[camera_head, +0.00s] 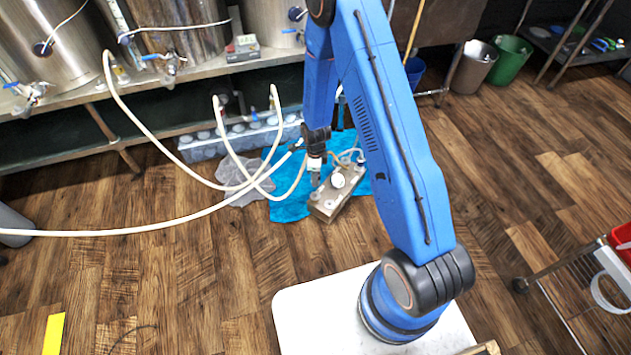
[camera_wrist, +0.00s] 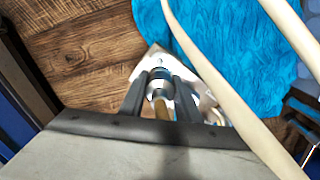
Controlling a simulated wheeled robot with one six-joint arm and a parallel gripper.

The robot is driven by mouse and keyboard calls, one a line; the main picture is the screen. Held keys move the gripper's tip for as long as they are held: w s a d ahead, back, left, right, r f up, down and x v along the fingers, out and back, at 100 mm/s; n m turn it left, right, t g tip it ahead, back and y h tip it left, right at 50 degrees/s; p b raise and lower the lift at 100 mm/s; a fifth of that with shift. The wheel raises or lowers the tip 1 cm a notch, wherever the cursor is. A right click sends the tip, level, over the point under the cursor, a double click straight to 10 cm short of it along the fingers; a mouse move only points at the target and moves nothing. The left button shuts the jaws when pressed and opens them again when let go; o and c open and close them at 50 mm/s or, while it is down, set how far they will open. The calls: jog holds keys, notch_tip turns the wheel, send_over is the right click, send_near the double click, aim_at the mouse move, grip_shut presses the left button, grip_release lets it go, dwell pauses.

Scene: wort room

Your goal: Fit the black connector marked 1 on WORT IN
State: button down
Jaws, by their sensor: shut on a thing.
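My gripper (camera_head: 315,180) is low over the near left end of a beige plate chiller-like unit (camera_head: 332,207) with a round dial on top. In the wrist view the two dark fingers of my gripper (camera_wrist: 160,80) are shut on a small shiny ringed fitting (camera_wrist: 158,92) with a brownish stem. The pale top of the unit (camera_wrist: 147,73) shows just beyond the fingertips. I cannot tell whether the fitting touches a port. No mark 1 or WORT IN label is readable, and I cannot make out a black connector for certain.
A blue cloth (camera_head: 290,207) lies under the unit. Cream hoses (camera_head: 150,131) loop from the left, and one (camera_wrist: 215,75) passes close beside the fingers. A grey cloth (camera_head: 245,183) and a bottle crate (camera_head: 205,149) lie behind. Steel vessels (camera_head: 60,40) stand on the shelf.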

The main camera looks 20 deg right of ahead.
jog(key=shift+r, duration=0.2)
dwell(0.3)
jog(key=shift+r, duration=2.2)
